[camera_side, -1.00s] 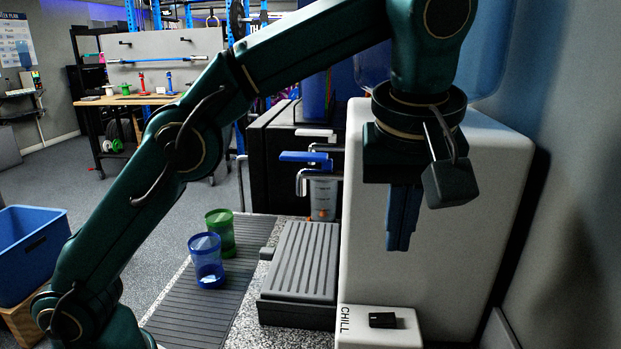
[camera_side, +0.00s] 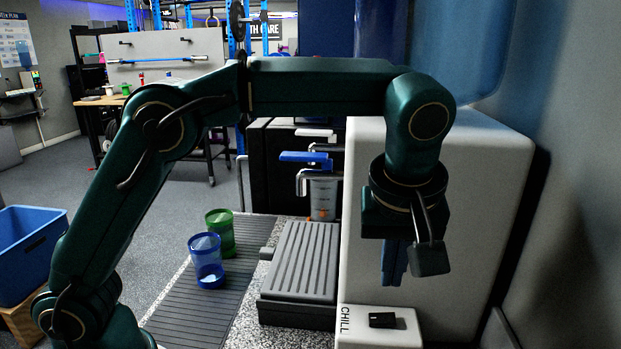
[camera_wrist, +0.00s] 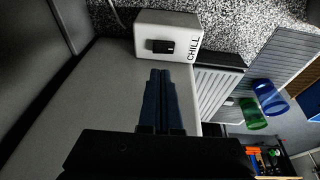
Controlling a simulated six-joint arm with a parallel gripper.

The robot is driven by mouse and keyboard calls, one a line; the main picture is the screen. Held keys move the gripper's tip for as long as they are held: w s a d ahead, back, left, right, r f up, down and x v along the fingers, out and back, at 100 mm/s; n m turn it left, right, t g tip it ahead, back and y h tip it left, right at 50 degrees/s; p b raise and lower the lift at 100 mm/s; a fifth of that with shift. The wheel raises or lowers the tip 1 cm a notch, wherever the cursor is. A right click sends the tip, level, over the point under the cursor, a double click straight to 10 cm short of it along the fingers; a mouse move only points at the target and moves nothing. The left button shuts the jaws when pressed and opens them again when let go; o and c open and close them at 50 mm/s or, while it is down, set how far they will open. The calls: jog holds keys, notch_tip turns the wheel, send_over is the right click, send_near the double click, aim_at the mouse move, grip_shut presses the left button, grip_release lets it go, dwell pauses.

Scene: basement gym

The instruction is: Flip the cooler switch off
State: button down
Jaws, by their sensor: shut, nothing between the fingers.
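The cooler (camera_side: 470,190) is a large white box at the right in the side view. Its switch is a small black rocker (camera_side: 382,320) on a white housing marked CHILL at the cooler's foot. The rocker also shows in the wrist view (camera_wrist: 163,46), near the top. Which way it is set I cannot tell. My gripper (camera_side: 393,284), with blue fingers, is shut and empty. It points down above the switch and is apart from it. In the wrist view its fingertips (camera_wrist: 160,72) lie just below the rocker in the picture.
A grey ribbed drip tray (camera_side: 300,260) stands left of the switch housing, below a blue-handled tap (camera_side: 305,157). A blue cup (camera_side: 206,262) and a green cup (camera_side: 221,232) stand on a dark ribbed mat (camera_side: 185,315). A wall closes off the right side.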

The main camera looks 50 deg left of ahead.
aim_at(389, 318)
jog(key=x, duration=0.5)
jog(key=shift+s+d+f, duration=0.15)
jog(key=shift+d+f, duration=0.2)
jog(key=shift+f, duration=0.5)
jog(key=shift+d+f, duration=0.1)
jog(key=shift+f, duration=0.2)
jog(key=shift+s+a+r, duration=0.1)
jog(key=shift+s+a, duration=0.35)
jog(key=shift+a, duration=0.1)
jog(key=a+v, duration=0.1)
jog(key=v, duration=1.3)
jog(key=shift+w, duration=0.35)
